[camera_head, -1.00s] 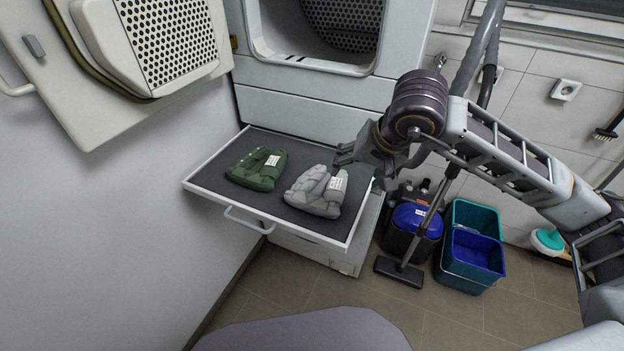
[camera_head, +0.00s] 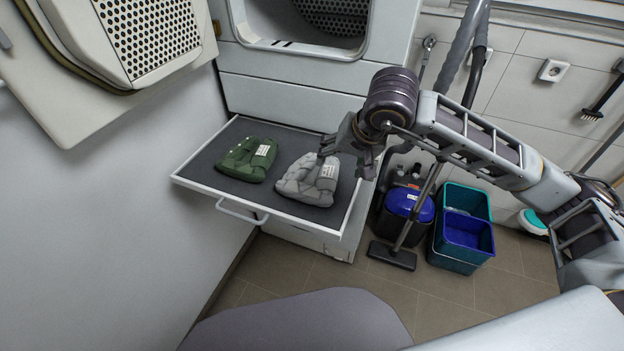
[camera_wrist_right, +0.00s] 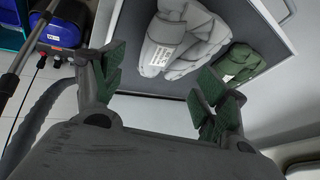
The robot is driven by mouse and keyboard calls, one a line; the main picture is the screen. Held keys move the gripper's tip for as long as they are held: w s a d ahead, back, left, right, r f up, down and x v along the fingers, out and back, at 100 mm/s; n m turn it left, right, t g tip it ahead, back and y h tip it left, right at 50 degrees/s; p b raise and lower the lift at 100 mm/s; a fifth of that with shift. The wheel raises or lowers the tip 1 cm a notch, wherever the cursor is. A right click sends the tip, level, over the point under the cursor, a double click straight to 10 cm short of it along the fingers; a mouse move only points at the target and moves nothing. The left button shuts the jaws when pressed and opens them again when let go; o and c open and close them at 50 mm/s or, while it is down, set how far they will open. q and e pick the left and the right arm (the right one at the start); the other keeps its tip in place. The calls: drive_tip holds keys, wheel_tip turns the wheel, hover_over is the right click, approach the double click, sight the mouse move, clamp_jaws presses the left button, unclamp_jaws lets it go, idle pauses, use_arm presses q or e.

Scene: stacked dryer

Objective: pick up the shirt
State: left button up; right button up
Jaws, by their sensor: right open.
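A grey folded shirt (camera_head: 303,180) with a white label lies on the pull-out shelf (camera_head: 200,165). A green folded garment (camera_head: 243,160), also labelled, lies to its left on the same shelf. My right gripper (camera_head: 330,152) is at the grey shirt's upper right in the head view, seemingly just above it. In the right wrist view, the gripper (camera_wrist_right: 158,88) is open with nothing between its green-padded fingers. The grey shirt (camera_wrist_right: 185,42) shows beyond the fingertips, and the green one (camera_wrist_right: 238,65) is farther right. My left gripper is out of view.
The open dryer drum (camera_head: 335,20) is above the shelf, and its open door (camera_head: 130,45) is at upper left. A blue-lidded vacuum (camera_head: 405,205) and bucket set (camera_head: 463,235) stand on the floor to the right. A white shelf rim surrounds the garments.

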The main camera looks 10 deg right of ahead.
sight(330, 173)
drive_tip(key=shift+x, duration=2.6)
drive_tip(key=shift+f, duration=0.1)
drive_tip(key=shift+x, duration=2.55)
drive_tip(key=shift+c, duration=0.5)
drive_tip(key=c, duration=1.3)
drive_tip(key=shift+r, duration=5.05)
